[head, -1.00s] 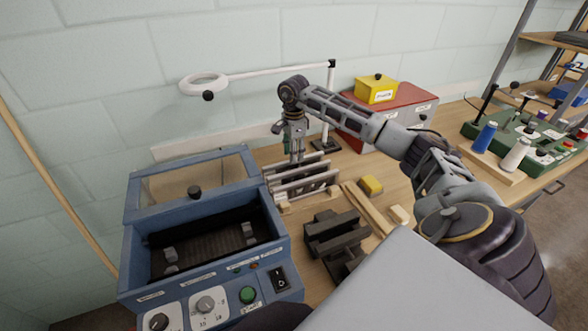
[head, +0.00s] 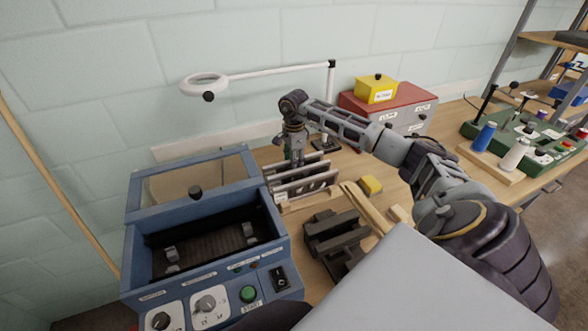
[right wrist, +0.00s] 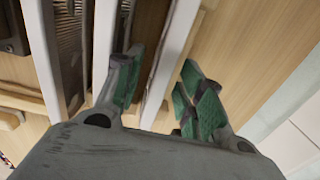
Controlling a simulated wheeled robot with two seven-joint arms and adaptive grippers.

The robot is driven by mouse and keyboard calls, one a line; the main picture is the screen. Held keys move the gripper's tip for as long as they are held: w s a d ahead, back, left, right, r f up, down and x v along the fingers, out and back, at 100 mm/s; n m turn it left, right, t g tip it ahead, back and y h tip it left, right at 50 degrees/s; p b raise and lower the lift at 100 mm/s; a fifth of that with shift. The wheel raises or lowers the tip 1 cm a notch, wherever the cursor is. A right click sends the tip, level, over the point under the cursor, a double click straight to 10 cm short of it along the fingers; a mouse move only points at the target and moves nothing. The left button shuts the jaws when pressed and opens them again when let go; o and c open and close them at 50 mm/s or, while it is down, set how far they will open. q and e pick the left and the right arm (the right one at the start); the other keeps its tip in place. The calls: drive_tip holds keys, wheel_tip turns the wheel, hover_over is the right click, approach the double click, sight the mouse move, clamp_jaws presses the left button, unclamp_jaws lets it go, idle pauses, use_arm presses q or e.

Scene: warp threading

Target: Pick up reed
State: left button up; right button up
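Several reeds (head: 306,184), long with pale rails, stand side by side in a wooden rack (head: 283,208) behind the dark stand. My right gripper (head: 295,158) is over the far part of this rack, pointing down. In the right wrist view my right gripper (right wrist: 160,88) is open, with its green-padded fingers spread. The pale rail of one reed (right wrist: 172,62) runs between the fingers, and I see no grip on it. More reeds (right wrist: 103,40) with dark combs lie to the left of it. My left gripper is not in view.
A blue machine (head: 265,225) with a raised clear lid stands left of the rack. A dark stand (head: 330,232) and a yellow block (head: 371,185) are in front and to the right. A red-topped box (head: 400,102) is behind.

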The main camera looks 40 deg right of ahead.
clamp_jaws()
drive_tip(key=shift+r, duration=0.1)
drive_tip(key=shift+r, duration=0.75)
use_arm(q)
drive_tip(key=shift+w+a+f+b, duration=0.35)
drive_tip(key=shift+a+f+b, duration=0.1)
use_arm(e)
drive_tip(key=shift+r, duration=4.2)
drive_tip(key=shift+w+r, duration=0.1)
drive_tip(key=shift+r, duration=0.05)
